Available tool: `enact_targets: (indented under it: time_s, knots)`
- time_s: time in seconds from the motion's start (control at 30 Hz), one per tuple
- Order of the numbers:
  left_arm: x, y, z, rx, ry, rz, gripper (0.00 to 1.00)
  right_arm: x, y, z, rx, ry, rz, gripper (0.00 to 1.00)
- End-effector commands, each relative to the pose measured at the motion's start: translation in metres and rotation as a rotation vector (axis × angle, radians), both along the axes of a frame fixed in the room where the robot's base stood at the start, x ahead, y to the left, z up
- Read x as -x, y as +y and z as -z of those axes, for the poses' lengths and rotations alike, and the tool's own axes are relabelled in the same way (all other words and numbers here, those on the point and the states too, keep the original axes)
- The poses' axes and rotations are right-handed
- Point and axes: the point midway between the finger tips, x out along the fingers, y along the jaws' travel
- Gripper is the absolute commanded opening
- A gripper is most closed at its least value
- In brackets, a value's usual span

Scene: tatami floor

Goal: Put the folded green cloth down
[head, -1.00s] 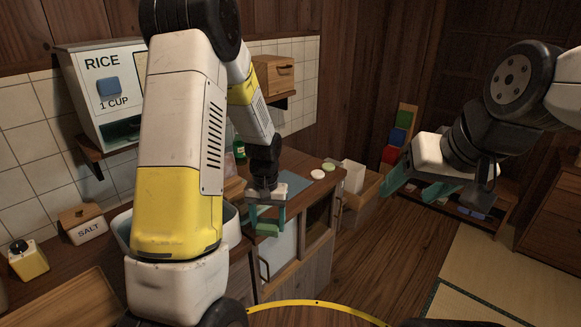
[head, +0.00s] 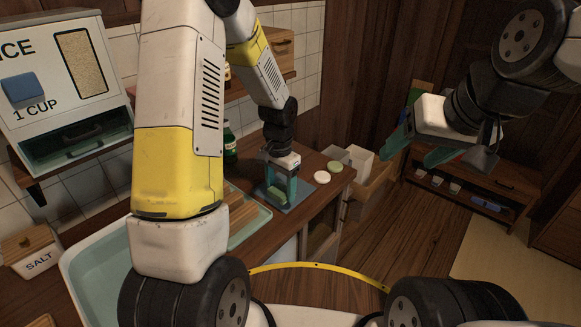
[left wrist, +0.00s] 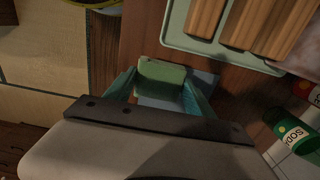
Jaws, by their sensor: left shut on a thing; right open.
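The folded green cloth (head: 276,195) is between the teal fingers of my left gripper (head: 281,188), over a blue-grey mat (head: 298,190) on the wooden counter. In the left wrist view the cloth (left wrist: 161,78) sits between both fingertips, with the mat (left wrist: 205,82) showing behind and below it. I cannot tell whether the cloth touches the mat. My right gripper (head: 422,150) is open and empty, out to the right over the floor, away from the counter.
A green bottle (head: 229,145) stands left of the mat; it also shows in the left wrist view (left wrist: 296,132). White and green round lids (head: 322,176) lie to the mat's right. A pale tray (head: 85,262), salt box (head: 32,252) and rice dispenser (head: 60,75) are at left.

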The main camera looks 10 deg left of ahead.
Motion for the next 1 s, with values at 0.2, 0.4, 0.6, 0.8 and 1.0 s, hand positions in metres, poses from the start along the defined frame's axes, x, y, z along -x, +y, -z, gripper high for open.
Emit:
enact_targets:
  time_s: [0.2,0.4,0.6,0.8,1.0]
  knots:
    - [-0.054,0.002,0.006,0.001,-0.001,-0.002,0.25,0.000,0.000,0.000,0.000,0.000,0.000,0.66]
    - [-0.073,0.003,0.007,0.000,0.000,-0.001,0.25,0.000,0.000,0.000,0.000,0.000,0.000,0.66]
    - [-0.081,0.004,0.020,0.000,0.004,-0.002,0.25,0.000,0.000,0.000,0.000,0.000,0.000,0.66]
    - [-0.081,0.004,0.044,0.000,0.002,-0.002,0.25,0.000,0.000,0.000,0.000,0.000,0.000,0.66]
    - [-0.081,0.004,0.043,-0.001,0.001,-0.003,0.25,0.000,0.000,0.000,0.000,0.000,0.000,0.66]
